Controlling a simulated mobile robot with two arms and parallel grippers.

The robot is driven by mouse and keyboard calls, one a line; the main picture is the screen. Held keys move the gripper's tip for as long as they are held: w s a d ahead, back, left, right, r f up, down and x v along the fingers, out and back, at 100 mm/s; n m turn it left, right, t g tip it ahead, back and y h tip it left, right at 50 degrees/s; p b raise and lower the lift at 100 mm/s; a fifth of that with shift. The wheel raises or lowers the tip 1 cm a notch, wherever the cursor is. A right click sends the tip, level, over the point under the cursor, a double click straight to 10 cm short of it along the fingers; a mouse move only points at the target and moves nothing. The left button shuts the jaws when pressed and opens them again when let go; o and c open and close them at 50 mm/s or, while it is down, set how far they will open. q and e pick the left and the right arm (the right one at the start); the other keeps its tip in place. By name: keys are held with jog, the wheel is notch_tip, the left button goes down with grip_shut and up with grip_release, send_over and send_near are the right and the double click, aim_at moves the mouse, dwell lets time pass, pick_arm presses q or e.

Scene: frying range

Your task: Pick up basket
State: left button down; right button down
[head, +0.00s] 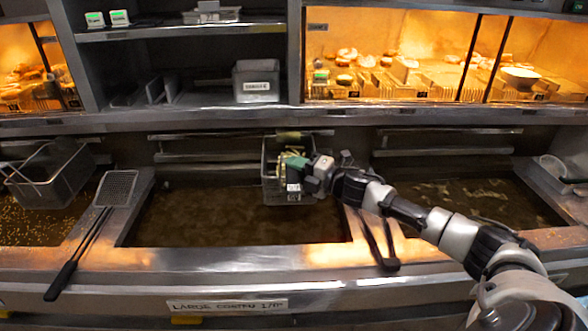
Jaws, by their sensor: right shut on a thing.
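A wire fry basket (270,172) hangs at the back right of the middle fryer vat, close to the rail behind it. Its top edge is near the rail and its lower part is over the dark oil. I cannot tell whether its bottom touches the oil. My right gripper (290,172) is at the basket's right side, shut on the basket. The gripper covers part of the basket, and the exact grip point is hidden. My left gripper is not in view.
A second wire basket (52,172) is over the left vat. A skimmer (116,188) and a dark-handled tool (388,260) lie on the dividers beside the middle vat (220,215). A labelled container (256,80) stands on the shelf above.

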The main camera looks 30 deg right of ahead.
jog(key=shift+r+p, duration=1.25)
jog(key=shift+r, duration=0.55)
jog(key=p+v, duration=0.5)
jog(key=v, duration=1.3)
